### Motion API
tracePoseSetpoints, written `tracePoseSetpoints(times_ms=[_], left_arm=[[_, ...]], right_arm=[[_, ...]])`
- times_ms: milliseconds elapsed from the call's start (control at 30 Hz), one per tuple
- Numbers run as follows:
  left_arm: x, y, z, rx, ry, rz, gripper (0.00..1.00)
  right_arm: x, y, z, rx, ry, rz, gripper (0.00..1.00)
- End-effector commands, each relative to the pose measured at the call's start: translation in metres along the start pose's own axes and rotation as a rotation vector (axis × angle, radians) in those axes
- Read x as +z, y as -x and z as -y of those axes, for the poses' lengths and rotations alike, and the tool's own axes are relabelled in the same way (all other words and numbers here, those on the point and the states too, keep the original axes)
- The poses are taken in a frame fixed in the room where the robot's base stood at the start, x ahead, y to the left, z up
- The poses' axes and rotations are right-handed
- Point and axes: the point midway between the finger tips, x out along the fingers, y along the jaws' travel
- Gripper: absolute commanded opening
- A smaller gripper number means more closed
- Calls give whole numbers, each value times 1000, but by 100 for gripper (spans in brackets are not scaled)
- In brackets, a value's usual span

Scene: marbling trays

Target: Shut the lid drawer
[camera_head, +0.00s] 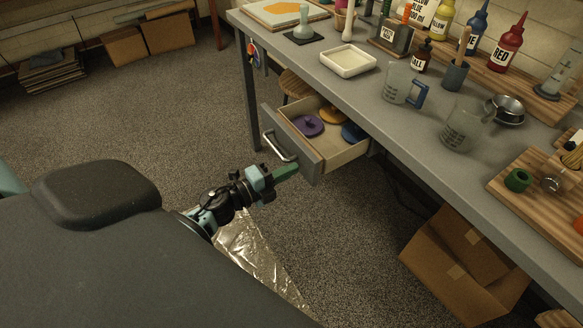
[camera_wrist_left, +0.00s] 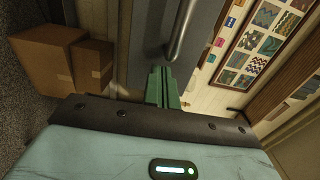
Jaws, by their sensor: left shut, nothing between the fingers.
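The lid drawer (camera_head: 330,140) stands pulled out from under the grey table, with purple, orange and blue lids inside. Its grey front (camera_head: 308,157) carries a metal bar handle (camera_head: 279,146). My left gripper (camera_head: 293,170) is shut and empty, its green fingertips at the lower right part of the drawer front in the head view. In the left wrist view the shut fingers (camera_wrist_left: 162,87) point at the grey front, beside the handle (camera_wrist_left: 187,30). I cannot tell whether they touch it. My right gripper is not in view.
The table (camera_head: 400,115) holds a white tray (camera_head: 348,60), measuring jugs (camera_head: 398,82), bottles and a wooden board (camera_head: 540,190). Cardboard boxes (camera_head: 465,265) stand under it at the right. The floor left of the drawer is clear.

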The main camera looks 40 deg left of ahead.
Motion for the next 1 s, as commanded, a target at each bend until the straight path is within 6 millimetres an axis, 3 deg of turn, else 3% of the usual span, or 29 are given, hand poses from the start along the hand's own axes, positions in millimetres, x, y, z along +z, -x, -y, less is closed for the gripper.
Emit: tracePoseSetpoints(times_ms=[200, 667, 833, 1000], left_arm=[[0, -12, 0, 0, 1, 0, 0], [0, -16, 0, 0, 0, 0, 0], [0, -36, 0, -1, -1, 0, 0], [0, -70, 0, -1, -2, -1, 0]], right_arm=[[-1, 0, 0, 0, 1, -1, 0], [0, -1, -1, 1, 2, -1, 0], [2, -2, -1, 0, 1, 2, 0], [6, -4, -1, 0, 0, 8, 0]])
